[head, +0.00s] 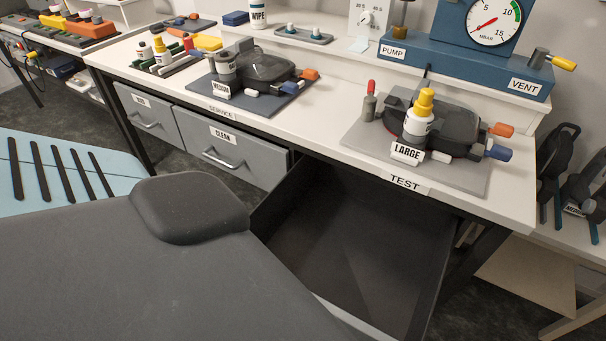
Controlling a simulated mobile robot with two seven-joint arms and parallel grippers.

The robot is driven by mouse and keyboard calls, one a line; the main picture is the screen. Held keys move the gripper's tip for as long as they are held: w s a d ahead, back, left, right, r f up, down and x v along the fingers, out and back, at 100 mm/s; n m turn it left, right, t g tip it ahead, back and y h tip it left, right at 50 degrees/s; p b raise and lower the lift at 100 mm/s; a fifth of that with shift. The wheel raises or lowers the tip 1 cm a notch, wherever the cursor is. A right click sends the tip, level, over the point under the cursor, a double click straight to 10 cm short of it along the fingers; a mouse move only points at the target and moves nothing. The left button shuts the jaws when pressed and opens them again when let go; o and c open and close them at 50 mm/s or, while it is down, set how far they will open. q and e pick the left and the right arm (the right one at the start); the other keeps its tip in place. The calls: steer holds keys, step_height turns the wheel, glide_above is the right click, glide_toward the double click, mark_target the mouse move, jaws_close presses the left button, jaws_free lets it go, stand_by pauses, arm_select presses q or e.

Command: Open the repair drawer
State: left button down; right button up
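A drawer (365,235) under the right part of the bench is pulled far out, and its dark inside looks empty. Its front is mostly hidden behind a large dark grey shape in the foreground, so I cannot read a label on it or confirm that it is the repair drawer. To its left, the grey drawer marked CLEAN (248,166) is shut, with a bar handle. Further left, another grey drawer (146,119) is shut too; its small label is hard to read. Neither of my grippers is in view, and no hand is visible on any handle.
The white bench top (318,134) carries the LARGE device (440,130) on a grey mat above the open drawer and another device (258,72) further left. A blue pump unit (475,67) stands behind. A dark bench leg (478,262) is right of the drawer.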

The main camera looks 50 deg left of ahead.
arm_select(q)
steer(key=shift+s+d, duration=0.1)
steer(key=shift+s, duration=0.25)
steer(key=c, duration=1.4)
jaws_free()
